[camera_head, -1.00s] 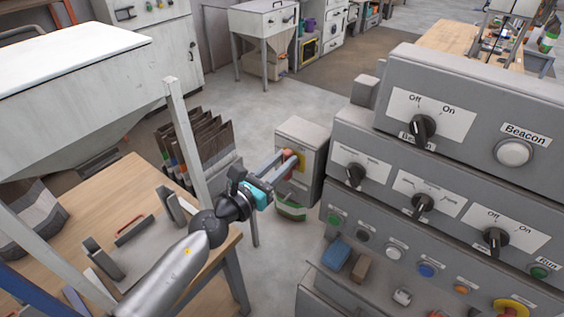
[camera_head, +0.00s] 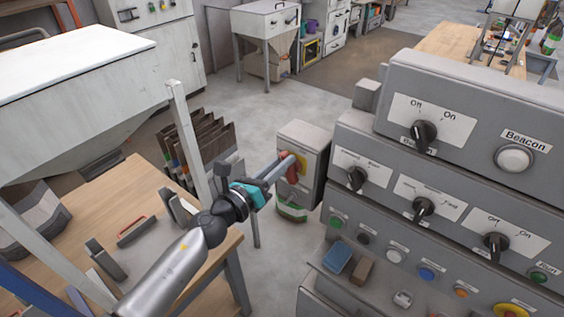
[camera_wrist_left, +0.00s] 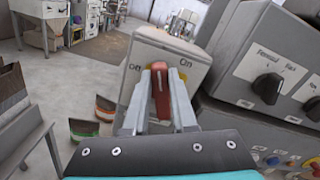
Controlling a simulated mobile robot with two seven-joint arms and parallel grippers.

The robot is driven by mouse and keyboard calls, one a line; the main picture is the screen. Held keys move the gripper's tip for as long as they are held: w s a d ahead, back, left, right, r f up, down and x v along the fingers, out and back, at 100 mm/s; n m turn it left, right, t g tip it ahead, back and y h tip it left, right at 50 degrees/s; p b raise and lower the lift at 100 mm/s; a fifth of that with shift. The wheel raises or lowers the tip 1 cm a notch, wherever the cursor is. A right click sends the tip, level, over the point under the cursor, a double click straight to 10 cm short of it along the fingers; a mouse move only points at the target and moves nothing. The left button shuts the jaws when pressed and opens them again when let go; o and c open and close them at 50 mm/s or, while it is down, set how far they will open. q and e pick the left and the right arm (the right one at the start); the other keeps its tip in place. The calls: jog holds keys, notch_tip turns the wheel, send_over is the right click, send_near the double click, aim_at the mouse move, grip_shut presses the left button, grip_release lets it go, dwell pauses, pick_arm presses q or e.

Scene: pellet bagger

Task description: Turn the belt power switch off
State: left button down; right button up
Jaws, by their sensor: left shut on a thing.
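The belt power switch is a red handle (camera_head: 292,172) on a yellow plate on the front of a grey box (camera_head: 305,135). My left gripper (camera_head: 286,170) is at the box front, its two fingers on either side of the handle and shut on it. In the left wrist view the red handle (camera_wrist_left: 160,95) stands nearly upright between the fingertips (camera_wrist_left: 161,92). The fingers hide part of the plate. My right gripper is not in view.
A grey control panel (camera_head: 470,110) with several black knobs and buttons stands close on the right. A wooden table (camera_head: 130,185) with a metal frame lies under my left arm.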

pick_arm(q)
jog(key=shift+w+a+f+n+p, duration=0.1)
jog(key=shift+f+n+p, duration=0.3)
jog(key=shift+n, duration=1.75)
jog(key=shift+a+f+n+p, duration=0.2)
jog(key=shift+f+n, duration=0.3)
jog(key=shift+n, duration=1.7)
jog(key=shift+w+a+f+n+p, duration=0.1)
jog(key=shift+f+n+p, duration=0.3)
jog(key=shift+n, duration=1.75)
jog(key=shift+d+f, duration=0.1)
jog(key=c, duration=0.8)
grip_release()
jog(key=shift+r, duration=0.2)
jog(key=shift+o, duration=0.4)
jog(key=shift+w, duration=0.1)
